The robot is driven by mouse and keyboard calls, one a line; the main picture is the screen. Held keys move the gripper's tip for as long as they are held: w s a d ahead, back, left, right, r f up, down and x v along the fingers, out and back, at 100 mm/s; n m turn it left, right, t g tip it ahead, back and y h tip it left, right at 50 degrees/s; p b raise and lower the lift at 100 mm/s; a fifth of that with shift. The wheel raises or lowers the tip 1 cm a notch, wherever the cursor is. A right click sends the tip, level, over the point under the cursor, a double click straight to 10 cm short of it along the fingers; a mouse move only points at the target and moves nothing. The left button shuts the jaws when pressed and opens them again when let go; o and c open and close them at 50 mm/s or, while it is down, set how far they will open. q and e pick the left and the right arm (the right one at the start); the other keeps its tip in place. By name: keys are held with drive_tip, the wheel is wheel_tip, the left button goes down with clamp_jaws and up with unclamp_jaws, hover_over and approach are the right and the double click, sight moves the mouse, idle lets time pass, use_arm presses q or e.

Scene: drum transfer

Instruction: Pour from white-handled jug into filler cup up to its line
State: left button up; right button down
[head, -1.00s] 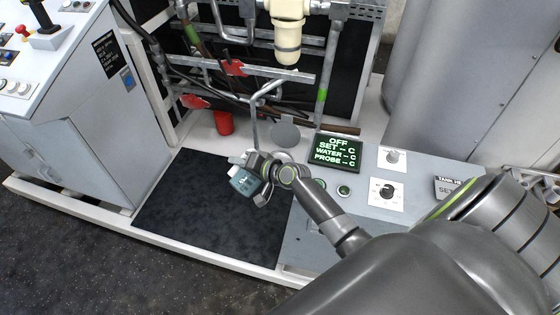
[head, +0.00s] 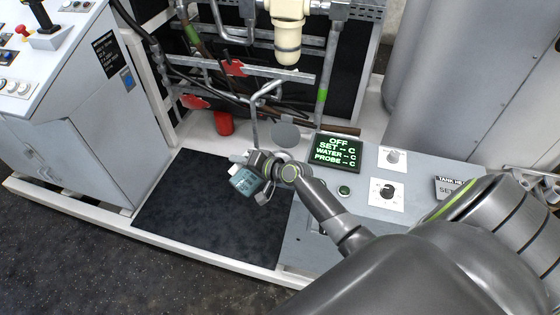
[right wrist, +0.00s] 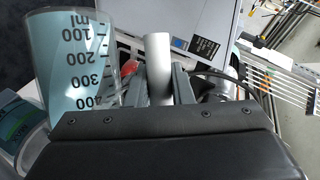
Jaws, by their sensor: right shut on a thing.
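The jug (right wrist: 68,60) is clear with a blue-grey tint and black ml marks. It fills the left of the right wrist view. Its white handle (right wrist: 158,68) stands between the two fingers of my right gripper (right wrist: 158,92), which is shut on it. In the head view the right gripper (head: 263,168) is above the dark mat, beside a small blue-grey vessel (head: 244,181) that appears to be the jug. A round teal-tinted vessel (right wrist: 20,130) shows at the lower left of the wrist view; I cannot tell whether it is the filler cup. My left gripper is out of view.
The dark mat (head: 190,215) lies below the gripper. To its right is a grey panel with a lit display (head: 336,152) and knobs (head: 387,193). Pipes and a red cup (head: 224,123) stand behind. A grey cabinet (head: 80,130) is at the left.

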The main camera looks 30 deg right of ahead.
drive_tip(key=shift+d+r, duration=0.2)
drive_tip(key=shift+r, duration=0.1)
idle(0.7)
